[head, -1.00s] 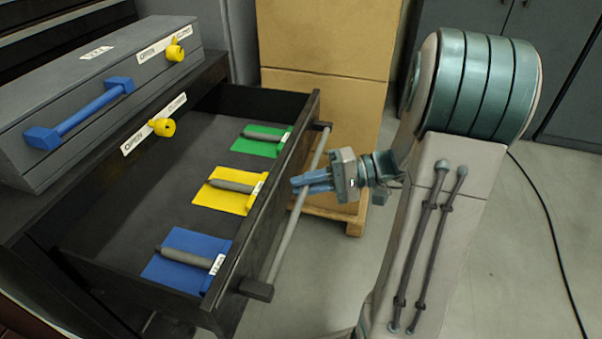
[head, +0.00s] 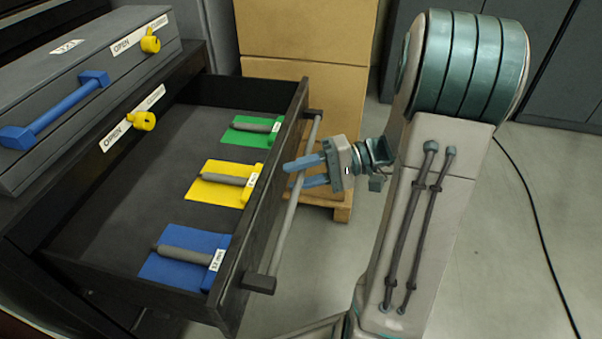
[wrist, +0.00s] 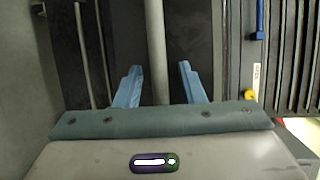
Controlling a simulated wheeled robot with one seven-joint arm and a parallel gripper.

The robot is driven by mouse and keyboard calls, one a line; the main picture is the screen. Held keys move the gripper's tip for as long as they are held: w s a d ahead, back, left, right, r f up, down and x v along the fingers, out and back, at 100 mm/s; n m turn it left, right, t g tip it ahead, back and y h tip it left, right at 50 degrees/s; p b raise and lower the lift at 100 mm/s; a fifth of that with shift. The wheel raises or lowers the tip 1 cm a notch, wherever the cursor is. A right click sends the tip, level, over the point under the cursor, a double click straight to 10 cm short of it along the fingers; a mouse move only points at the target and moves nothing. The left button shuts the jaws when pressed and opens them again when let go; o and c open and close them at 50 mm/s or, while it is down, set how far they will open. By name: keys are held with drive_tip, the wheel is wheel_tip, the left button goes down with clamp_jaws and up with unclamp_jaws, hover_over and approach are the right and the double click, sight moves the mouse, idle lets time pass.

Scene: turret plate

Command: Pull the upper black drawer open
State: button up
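The upper black drawer (head: 262,215) is pulled well out of the cabinet. Its grey bar handle (head: 292,205) runs along its front between two dark end mounts. My gripper (head: 302,172) is at the handle's upper half, with its blue fingers spread apart. In the wrist view the bar (wrist: 157,60) passes between the two open fingers (wrist: 158,85), with a gap on each side. Inside the drawer lie a green mat (head: 250,132), a yellow mat (head: 222,184) and a blue mat (head: 185,258), each with a grey cylindrical tool on it.
A grey case (head: 85,75) with a blue handle (head: 55,112) stands on the cabinet top. Yellow knobs sit by the OPEN labels. Cardboard boxes (head: 300,100) on a pallet stand behind the drawer. A black cable (head: 540,230) lies on the clear floor at right.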

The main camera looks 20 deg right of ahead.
drive_tip(key=p+v, duration=0.4)
drive_tip(key=v, duration=1)
drive_tip(key=shift+s, duration=0.1)
